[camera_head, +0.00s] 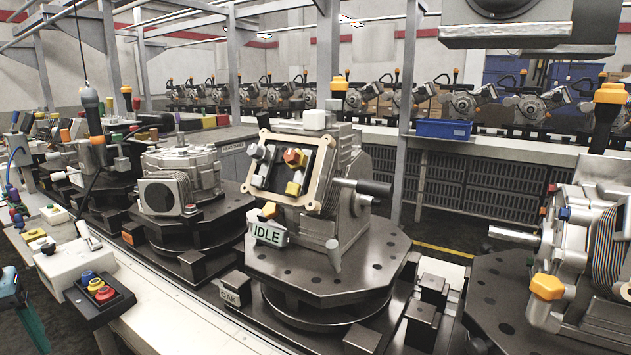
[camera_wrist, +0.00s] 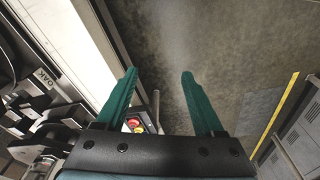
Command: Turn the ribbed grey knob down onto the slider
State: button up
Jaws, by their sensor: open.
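In the head view a tilted panel (camera_head: 281,166) in a pale wooden frame faces me on the middle fixture. Small grey knobs (camera_head: 258,152) sit on its left side, with an orange-red knob (camera_head: 294,158) and a yellow one (camera_head: 293,188) to their right. At this size I cannot tell which grey knob is ribbed, nor make out a slider. My gripper (camera_wrist: 159,74) shows in the wrist view with its two teal fingers wide apart and nothing between the tips. It points down toward the floor, away from the panel, which is not in the wrist view.
The fixture stands on a dark octagonal plate (camera_head: 325,268) with an IDLE sign (camera_head: 267,233). A button box (camera_head: 99,296) with red, yellow and blue buttons stands at the front left and also shows in the wrist view (camera_wrist: 134,125). Other fixtures stand on both sides.

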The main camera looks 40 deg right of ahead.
aim_at(330, 105)
jog(key=z, duration=1.5)
